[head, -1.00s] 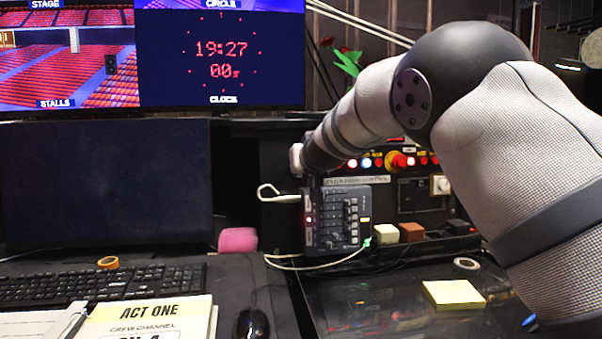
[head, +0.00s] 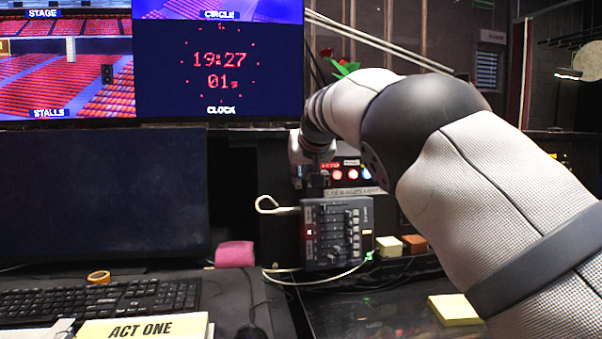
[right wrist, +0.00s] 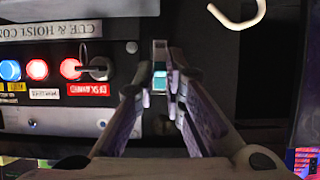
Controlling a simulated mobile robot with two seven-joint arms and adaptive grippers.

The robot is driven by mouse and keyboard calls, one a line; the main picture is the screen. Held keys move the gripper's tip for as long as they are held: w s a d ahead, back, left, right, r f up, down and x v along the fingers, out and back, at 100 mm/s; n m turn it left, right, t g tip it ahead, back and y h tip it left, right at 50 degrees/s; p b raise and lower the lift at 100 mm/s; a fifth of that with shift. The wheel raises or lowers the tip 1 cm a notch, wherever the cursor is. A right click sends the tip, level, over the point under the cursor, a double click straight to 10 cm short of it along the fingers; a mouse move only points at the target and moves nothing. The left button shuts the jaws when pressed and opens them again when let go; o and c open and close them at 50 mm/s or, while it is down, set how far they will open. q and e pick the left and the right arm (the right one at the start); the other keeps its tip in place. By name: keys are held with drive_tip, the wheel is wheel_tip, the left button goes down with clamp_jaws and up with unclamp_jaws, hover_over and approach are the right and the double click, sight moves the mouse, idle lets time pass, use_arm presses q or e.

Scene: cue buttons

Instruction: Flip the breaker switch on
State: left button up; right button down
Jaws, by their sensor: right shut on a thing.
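My right gripper (right wrist: 160,88) is in front of the dark panel in the right wrist view. Its fingers are shut on a small grey piece with a teal band, which appears to be the breaker switch (right wrist: 160,75); the fingers hide its sides, and I cannot tell its on or off position. In the head view, my right gripper (head: 316,180) is small and dark beside the panel's label strip, with the switch hidden there. My left gripper is in neither view.
Beside the gripper are a key switch (right wrist: 98,68) and lit red and blue lamps (right wrist: 37,69). A white hook (right wrist: 240,12) sticks out nearby. Below in the head view are a fader box (head: 337,232), cream block (head: 388,246) and yellow notes (head: 455,309).

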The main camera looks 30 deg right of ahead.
drive_tip(key=shift+f, duration=0.1)
drive_tip(key=c, duration=1.9)
unclamp_jaws()
drive_tip(key=shift+c, duration=0.2)
drive_tip(key=v, duration=1.2)
